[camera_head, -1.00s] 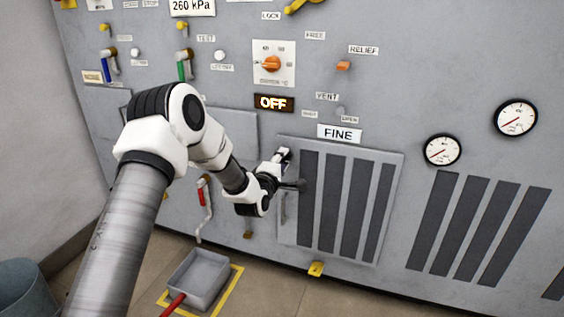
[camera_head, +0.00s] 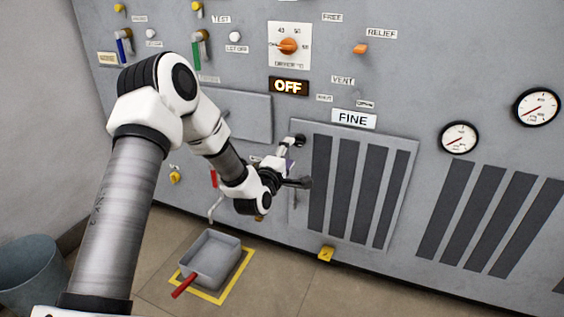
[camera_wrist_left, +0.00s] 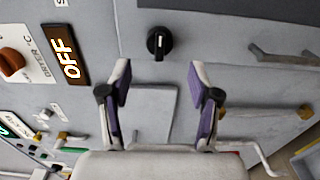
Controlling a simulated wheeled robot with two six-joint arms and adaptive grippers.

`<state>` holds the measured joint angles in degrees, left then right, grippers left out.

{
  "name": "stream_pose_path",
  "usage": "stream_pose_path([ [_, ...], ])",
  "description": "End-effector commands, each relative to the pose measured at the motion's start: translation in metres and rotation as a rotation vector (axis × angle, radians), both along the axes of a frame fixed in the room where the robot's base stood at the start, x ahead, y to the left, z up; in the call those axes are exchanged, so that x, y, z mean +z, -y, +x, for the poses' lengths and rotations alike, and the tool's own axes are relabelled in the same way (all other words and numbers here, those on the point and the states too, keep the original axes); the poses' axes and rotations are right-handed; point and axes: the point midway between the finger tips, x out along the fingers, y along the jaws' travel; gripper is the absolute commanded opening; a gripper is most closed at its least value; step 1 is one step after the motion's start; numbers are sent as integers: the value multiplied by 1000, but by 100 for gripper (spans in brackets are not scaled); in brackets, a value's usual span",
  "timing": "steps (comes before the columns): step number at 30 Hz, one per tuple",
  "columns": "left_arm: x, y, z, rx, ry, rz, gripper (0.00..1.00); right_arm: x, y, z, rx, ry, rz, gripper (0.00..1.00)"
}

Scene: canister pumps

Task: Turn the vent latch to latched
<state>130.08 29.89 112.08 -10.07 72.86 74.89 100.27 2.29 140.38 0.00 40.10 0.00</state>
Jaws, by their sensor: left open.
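A black round turn knob (camera_wrist_left: 158,42) with a pale pointer sits on the grey panel in the left wrist view. I can read no label on it, so I cannot confirm that it is the vent latch. My left gripper (camera_head: 296,162) is open at the left edge of the louvred panel (camera_head: 399,184) in the head view. In the left wrist view its two purple-padded fingers (camera_wrist_left: 158,82) are spread and empty. The knob shows beyond the tips, centred between them. The fingers do not touch it. My right gripper is not in view.
An OFF display (camera_head: 289,86) and an orange dial (camera_head: 289,46) are above the gripper. A FINE sign (camera_head: 353,119) is above the louvres. A red-handled crank (camera_head: 214,179) hangs to the left. A grey tray (camera_head: 211,258) stands on the floor below.

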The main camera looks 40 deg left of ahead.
Motion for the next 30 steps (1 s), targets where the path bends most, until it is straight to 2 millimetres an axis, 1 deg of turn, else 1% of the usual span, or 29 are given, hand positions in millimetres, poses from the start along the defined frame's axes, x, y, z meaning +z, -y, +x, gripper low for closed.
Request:
stream_pose_path([
  [1,0,3,-13,0,-2,-6,62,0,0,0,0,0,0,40],
  [4,0,9,-36,0,-1,-4,62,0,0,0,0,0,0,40],
  [6,-1,11,-48,0,-1,-3,62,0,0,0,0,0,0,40],
  [9,0,14,-57,-1,0,-2,62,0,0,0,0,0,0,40],
  [12,0,15,-60,-1,1,-1,62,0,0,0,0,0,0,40],
  [26,-2,15,-60,-1,-2,1,62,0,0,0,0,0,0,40],
  [28,-14,16,-62,-4,-26,3,62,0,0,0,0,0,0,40],
  [29,-23,20,-62,-14,-47,11,62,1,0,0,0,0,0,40],
  [30,-40,29,-64,-34,-85,29,62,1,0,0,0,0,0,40],
])
